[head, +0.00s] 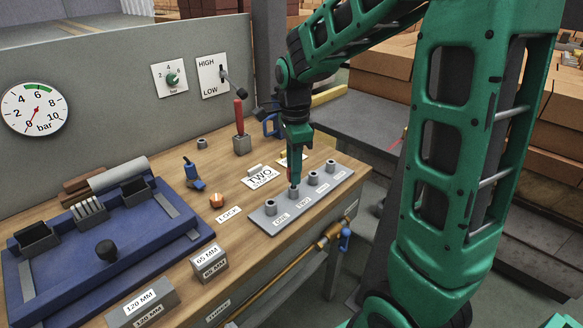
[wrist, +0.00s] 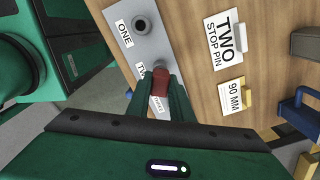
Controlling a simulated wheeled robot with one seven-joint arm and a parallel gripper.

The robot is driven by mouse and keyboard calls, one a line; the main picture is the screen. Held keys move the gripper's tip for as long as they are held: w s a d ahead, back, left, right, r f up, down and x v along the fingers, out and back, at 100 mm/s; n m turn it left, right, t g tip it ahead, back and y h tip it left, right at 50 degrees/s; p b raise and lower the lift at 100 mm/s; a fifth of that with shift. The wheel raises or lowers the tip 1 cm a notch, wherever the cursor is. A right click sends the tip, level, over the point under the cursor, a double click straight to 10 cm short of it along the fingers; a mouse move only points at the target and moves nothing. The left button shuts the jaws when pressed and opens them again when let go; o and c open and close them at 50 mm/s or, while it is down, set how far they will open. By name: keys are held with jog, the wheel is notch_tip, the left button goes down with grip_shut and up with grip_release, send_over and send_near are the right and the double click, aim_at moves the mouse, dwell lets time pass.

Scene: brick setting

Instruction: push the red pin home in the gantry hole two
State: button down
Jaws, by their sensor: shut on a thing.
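The red pin (wrist: 160,82) is between the two fingers of my gripper (wrist: 163,98) in the wrist view. My gripper is shut on it. In the head view my gripper (head: 294,180) points down over the second socket (head: 294,192) of the grey gantry plate (head: 262,222). The pin's lower end is hidden by the fingers and the plate, so I cannot tell how deep it sits. The plate also shows in the wrist view (wrist: 125,40), with the ONE socket (wrist: 141,25) empty. The TWO label is partly covered.
Sockets three (head: 313,179) and four (head: 330,166) stand close beside my gripper. A TWO STOP PIN card (head: 262,177) lies behind the plate. A red-handled tool (head: 239,115) stands in a grey block. A blue fixture (head: 110,235) fills the left side of the bench.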

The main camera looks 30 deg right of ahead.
jog(key=shift+f, duration=1.2)
jog(key=c, duration=1.1)
grip_release()
jog(key=shift+r, duration=0.1)
jog(key=shift+r, duration=2.95)
jog(key=s+d+n, duration=0.3)
jog(key=s+n, duration=0.1)
jog(key=s, duration=0.4)
jog(key=s+d+f+n, duration=0.1)
jog(key=s+d+n, duration=0.2)
jog(key=s, duration=0.6)
jog(key=s+d+n, duration=0.3)
jog(key=s+n, duration=0.4)
jog(key=s, duration=0.2)
jog(key=shift+f, duration=0.35)
